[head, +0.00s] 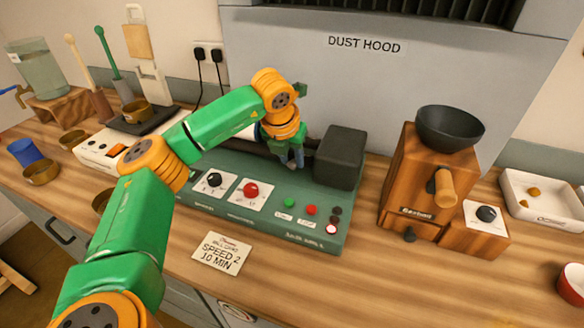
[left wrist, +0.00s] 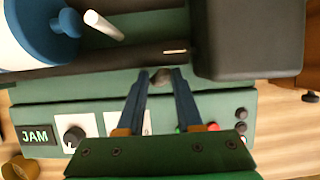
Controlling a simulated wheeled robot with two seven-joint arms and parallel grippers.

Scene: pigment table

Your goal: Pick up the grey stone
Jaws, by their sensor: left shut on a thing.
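The grey stone (left wrist: 160,77) is a small dull lump between the fingertips of my left gripper (head: 291,162) in the left wrist view. My left gripper is shut on it, just in front of the dark roller (left wrist: 100,66) of the green mill (head: 265,208). In the head view the fingers point down at the mill's top, beside the dark block at its right end, and the stone is hard to make out. I cannot tell whether the stone still touches the mill. My right gripper is not in view.
A dark box-shaped housing (head: 341,157) stands close right of the gripper. A white jar with a blue lid (left wrist: 52,22) lies on the mill, whose display (left wrist: 36,136) reads JAM. A wooden grinder (head: 408,180) stands further right. A card (head: 222,253) lies on the clear front counter.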

